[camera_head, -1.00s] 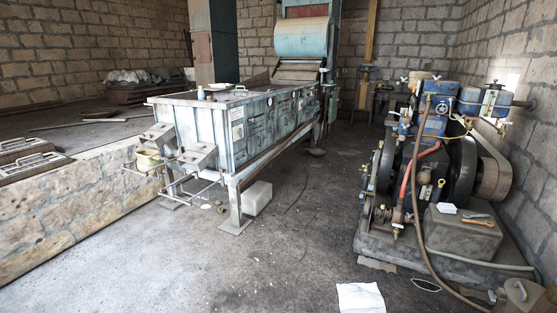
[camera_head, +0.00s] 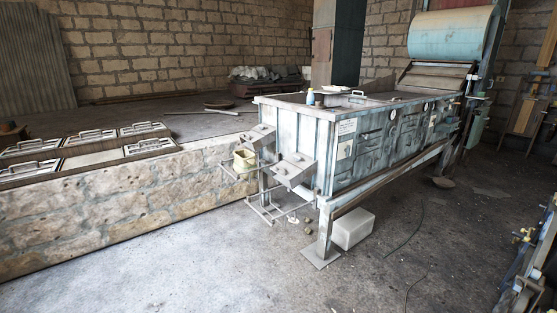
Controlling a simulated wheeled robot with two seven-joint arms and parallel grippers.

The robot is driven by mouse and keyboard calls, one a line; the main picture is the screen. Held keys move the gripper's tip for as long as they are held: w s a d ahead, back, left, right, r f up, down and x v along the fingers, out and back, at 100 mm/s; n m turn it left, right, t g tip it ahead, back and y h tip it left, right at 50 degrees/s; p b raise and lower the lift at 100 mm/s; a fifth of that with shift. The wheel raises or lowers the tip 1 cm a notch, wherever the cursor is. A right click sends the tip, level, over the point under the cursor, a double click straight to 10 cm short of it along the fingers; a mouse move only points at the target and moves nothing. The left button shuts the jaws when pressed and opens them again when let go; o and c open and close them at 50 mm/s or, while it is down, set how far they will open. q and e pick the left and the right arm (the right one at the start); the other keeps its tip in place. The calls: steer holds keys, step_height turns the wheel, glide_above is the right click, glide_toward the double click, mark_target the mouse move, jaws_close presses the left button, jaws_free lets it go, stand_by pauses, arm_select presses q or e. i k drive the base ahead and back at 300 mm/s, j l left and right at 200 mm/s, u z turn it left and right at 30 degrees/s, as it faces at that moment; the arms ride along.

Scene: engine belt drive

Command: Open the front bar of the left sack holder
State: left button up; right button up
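The blue-grey machine box (camera_head: 345,140) stands on legs in the middle of the view. On its front end are two sloped metal spouts, the left one (camera_head: 258,137) and the right one (camera_head: 293,168). Thin metal bars (camera_head: 270,212) stick out low in front of them, seemingly the sack holder frames. A small yellowish bucket (camera_head: 244,162) is at the left spout and covers part of the bars there. Whether the left front bar is open or shut is too small to tell. Neither of my grippers is in view.
A stone ledge (camera_head: 100,205) with metal hatches (camera_head: 85,150) runs along the left. The concrete floor (camera_head: 240,270) in front is clear. Part of the engine frame (camera_head: 530,255) shows at the right edge.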

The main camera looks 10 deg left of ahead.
mark_target(228, 172)
steer(key=i+j+u, duration=0.15)
steer(key=i+u, duration=0.15)
steer(key=i, duration=0.45)
steer(key=i+u, duration=0.25)
steer(key=i, duration=0.5)
